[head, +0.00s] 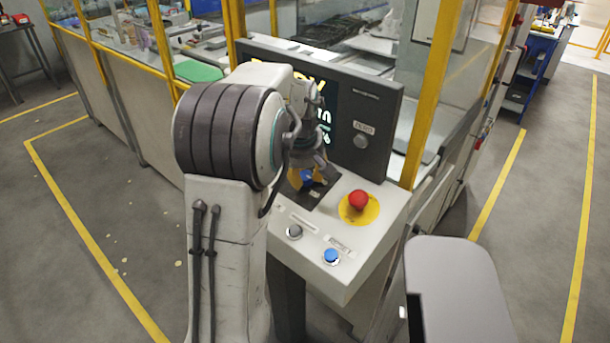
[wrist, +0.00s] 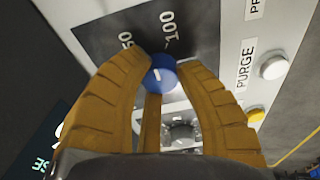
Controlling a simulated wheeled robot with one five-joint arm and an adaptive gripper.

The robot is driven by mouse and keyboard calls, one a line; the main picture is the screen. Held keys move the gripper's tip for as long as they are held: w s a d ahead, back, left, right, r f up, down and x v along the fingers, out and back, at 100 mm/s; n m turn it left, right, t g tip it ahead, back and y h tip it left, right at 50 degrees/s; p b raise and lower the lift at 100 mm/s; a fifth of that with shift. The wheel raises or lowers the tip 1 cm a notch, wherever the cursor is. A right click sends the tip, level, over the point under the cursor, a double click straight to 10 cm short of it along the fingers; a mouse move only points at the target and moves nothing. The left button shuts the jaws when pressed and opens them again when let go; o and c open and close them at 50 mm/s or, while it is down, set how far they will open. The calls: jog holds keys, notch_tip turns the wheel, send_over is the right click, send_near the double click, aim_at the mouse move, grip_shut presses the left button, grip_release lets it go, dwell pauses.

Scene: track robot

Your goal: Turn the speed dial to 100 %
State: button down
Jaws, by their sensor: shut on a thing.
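The speed dial is a small blue knob (wrist: 162,73) with a white mark on its face. It stands by a dark plate (wrist: 95,38) that carries the labels 50 and 100. My gripper (wrist: 168,68) has orange ribbed fingers, shut on the knob from its sides. The 100 label sits just above the knob in the wrist view, the 50 label up and left. In the head view the blue knob (head: 307,180) shows partly below my wrist. The exact pointing of the mark is hard to tell.
A red stop button (head: 358,199) on a yellow disc sits right of the dial. A grey button (head: 294,232) and a blue button (head: 332,256) are at the console's front. An upright panel (head: 372,115) with a partly hidden screen rises behind. Yellow posts frame the glass fence.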

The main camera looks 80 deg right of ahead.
jog(key=shift+a+f, duration=0.1)
jog(key=shift+f, duration=0.05)
jog(key=c, duration=0.8)
grip_release()
jog(key=shift+c, duration=0.2)
jog(key=shift+r, duration=0.25)
jog(key=v, duration=1.1)
jog(key=shift+r, duration=0.35)
